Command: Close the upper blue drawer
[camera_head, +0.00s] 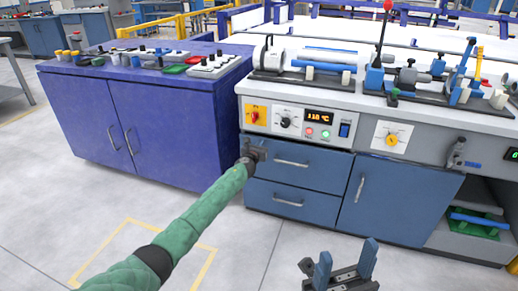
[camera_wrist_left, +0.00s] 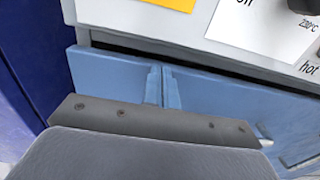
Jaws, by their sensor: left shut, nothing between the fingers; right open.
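The upper blue drawer (camera_head: 303,168) is in the grey workbench below the control panel, with a silver handle on its front. It fills much of the left wrist view (camera_wrist_left: 235,105), where a dark gap runs along its top edge. My left gripper (camera_head: 257,150) is at the drawer's upper left front. Its fingers are shut and empty and point at the drawer front in the left wrist view (camera_wrist_left: 163,85); I cannot tell whether they touch it. My right gripper (camera_head: 345,262) is open and empty, low in the head view, away from the drawer.
The lower blue drawer (camera_head: 285,202) is below, and a blue cabinet door (camera_head: 395,205) is to the right. A purple cabinet (camera_head: 170,130) stands close on the left. The control panel (camera_head: 300,122) overhangs the drawers. The floor in front is clear.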

